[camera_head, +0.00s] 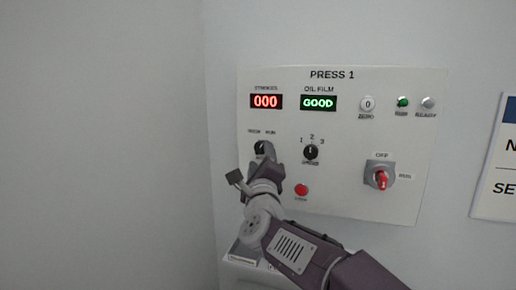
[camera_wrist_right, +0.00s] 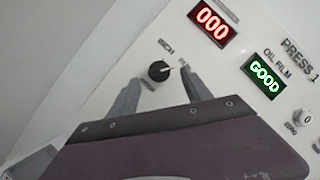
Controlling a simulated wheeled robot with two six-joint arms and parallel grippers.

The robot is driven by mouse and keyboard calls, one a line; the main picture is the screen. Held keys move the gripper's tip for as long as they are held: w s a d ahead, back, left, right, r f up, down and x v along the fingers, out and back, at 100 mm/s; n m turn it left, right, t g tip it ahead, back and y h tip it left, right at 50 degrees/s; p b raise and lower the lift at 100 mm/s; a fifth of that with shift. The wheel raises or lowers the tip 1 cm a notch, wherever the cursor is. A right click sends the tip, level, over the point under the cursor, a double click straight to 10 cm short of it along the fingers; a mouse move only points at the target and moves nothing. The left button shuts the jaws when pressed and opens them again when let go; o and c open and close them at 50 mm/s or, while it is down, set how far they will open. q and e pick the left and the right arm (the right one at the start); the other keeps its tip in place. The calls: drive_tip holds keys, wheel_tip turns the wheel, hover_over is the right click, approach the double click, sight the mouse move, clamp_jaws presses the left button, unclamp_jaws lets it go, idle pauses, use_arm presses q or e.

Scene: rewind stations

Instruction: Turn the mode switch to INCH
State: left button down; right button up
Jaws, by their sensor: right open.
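The mode switch is a small black round knob (camera_head: 260,147) at the left of the PRESS 1 panel, below small labels that seem to read INCH and RUN. In the right wrist view the knob (camera_wrist_right: 158,72) shows a white pointer mark turned toward the right-hand label. My right gripper (camera_head: 262,157) is in front of the panel at this knob and partly hides it. In the right wrist view its open fingers (camera_wrist_right: 162,78) stand to either side of the knob, with visible gaps. My left gripper is in neither view.
The panel (camera_head: 350,215) also carries a 1-2-3 selector (camera_head: 311,152), a red button (camera_head: 302,190) and a red-handled OFF switch (camera_head: 381,178). The displays read 000 (camera_head: 266,102) and GOOD (camera_head: 318,103). A sign (camera_head: 490,200) hangs at right.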

sight(260, 150)
drive_tip(key=x, duration=0.1)
drive_tip(key=p+x, duration=0.1)
drive_tip(key=x, duration=0.1)
drive_tip(key=shift+w+a+r, duration=0.1)
drive_tip(key=shift+a+r, duration=0.05)
drive_tip(key=shift+a, duration=0.15)
drive_tip(key=shift+w+d, duration=0.15)
drive_tip(key=shift+w, duration=0.2)
drive_tip(key=shift+w+d, duration=0.1)
drive_tip(key=shift+d, duration=0.15)
drive_tip(key=shift+a, duration=0.2)
drive_tip(key=c, duration=0.3)
clamp_jaws()
